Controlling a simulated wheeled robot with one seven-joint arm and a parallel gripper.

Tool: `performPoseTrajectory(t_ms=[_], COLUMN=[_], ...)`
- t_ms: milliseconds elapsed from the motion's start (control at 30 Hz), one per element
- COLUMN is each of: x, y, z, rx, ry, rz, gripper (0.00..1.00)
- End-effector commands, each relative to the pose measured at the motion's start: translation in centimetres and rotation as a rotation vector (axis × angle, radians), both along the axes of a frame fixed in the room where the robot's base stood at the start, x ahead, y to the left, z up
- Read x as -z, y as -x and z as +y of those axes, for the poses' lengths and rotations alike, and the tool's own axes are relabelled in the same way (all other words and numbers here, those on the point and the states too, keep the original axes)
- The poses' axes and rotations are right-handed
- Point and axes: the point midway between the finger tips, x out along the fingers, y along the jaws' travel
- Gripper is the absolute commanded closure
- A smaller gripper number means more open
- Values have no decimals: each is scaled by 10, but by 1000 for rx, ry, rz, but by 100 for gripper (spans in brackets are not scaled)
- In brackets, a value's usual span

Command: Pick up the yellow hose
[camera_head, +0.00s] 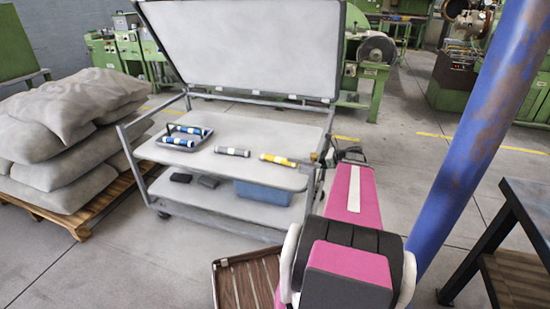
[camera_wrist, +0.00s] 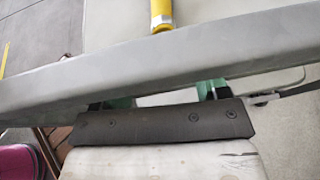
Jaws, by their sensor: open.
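The yellow hose (camera_head: 278,160) is a short yellow tube with a white band and a dark end. It lies on the upper shelf of the grey cart (camera_head: 235,175), near its right end. In the wrist view part of the yellow hose (camera_wrist: 161,14) shows at the top, beyond the shelf's edge (camera_wrist: 150,68). My gripper (camera_head: 326,157) is at the cart's right edge, right of the hose and apart from it. In the wrist view my gripper (camera_wrist: 165,96) is open with green fingers; the shelf's edge crosses in front of them and hides their tips.
A dark hose (camera_head: 232,151) lies left of the yellow one. A grey tray (camera_head: 166,152) holds blue hoses. The cart's raised panel (camera_head: 245,45) stands behind. A blue bin (camera_head: 262,193) is on the lower shelf. A blue post (camera_head: 480,130) and dark table (camera_head: 525,215) stand right.

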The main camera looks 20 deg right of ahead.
Motion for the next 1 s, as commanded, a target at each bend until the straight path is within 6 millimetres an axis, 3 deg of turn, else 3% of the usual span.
performPoseTrajectory(t_ms=[300, 1000], x=[17, 45], y=[-26, -62], z=[31, 70], rx=[-3, 1], ry=[1, 2], rz=[-1, 0], gripper=[32, 32])
